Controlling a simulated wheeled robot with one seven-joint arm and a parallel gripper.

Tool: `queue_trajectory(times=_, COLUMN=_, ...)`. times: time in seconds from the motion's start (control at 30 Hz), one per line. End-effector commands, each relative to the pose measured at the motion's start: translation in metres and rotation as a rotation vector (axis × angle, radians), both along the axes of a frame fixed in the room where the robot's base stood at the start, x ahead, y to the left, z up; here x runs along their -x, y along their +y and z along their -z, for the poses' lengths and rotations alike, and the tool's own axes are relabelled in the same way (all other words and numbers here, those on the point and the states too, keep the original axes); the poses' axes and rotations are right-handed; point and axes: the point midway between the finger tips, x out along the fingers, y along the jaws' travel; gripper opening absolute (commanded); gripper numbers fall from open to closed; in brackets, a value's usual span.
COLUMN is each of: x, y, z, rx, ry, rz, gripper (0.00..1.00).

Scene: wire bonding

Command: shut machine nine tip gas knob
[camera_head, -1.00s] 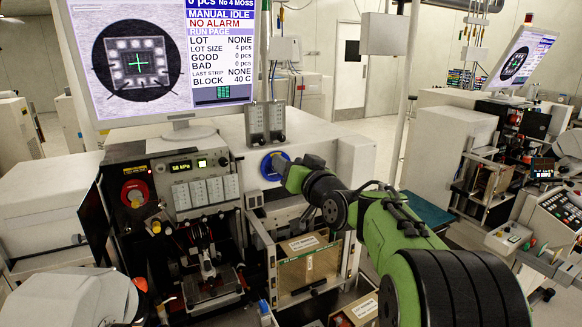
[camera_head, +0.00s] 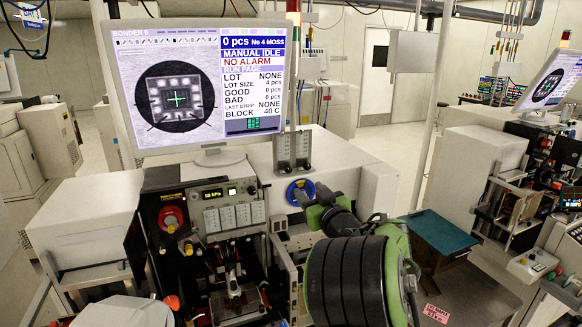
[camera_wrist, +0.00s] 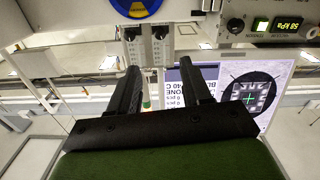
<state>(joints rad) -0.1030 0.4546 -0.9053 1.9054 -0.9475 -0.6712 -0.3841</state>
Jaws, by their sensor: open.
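The machine whose screen (camera_head: 190,85) reads BONDER 9 stands in front of me. Two small grey gas meters (camera_head: 292,148) hang side by side at the screen's lower right, each with a dark knob at its bottom. In the upside-down wrist view the two knobs (camera_wrist: 145,32) show beyond my fingers. I cannot read which one is tip gas, nor how far either is turned. My gripper (camera_wrist: 160,68) is open and empty, with a clear gap to the meters. In the head view my arm partly hides its end, by the blue disc.
A blue disc (camera_head: 300,192) sits on the machine front just below the meters. A red knob (camera_head: 171,218) and a lit pressure display (camera_head: 212,194) are on the panel to the left. A teal mat (camera_head: 438,233) lies right of my arm.

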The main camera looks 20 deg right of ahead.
Motion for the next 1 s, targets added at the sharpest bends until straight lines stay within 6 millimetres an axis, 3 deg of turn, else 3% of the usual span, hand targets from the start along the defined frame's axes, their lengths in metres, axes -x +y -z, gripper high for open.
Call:
queue_trajectory(times=0.3, x=-0.081, y=0.001, z=-0.004, rx=0.005, ry=0.004, rz=-0.005, gripper=0.48)
queue_trajectory(times=0.5, x=-0.122, y=0.001, z=-0.004, rx=0.003, ry=0.003, rz=-0.004, gripper=0.48)
queue_trajectory(times=0.63, x=-0.135, y=0.000, z=-0.002, rx=0.000, ry=0.001, rz=-0.003, gripper=0.48)
queue_trajectory(times=0.9, x=-0.137, y=0.000, z=-0.001, rx=-0.003, ry=0.000, rz=-0.001, gripper=0.48)
queue_trajectory(times=1.0, x=-0.137, y=0.000, z=-0.001, rx=-0.003, ry=0.000, rz=-0.001, gripper=0.36)
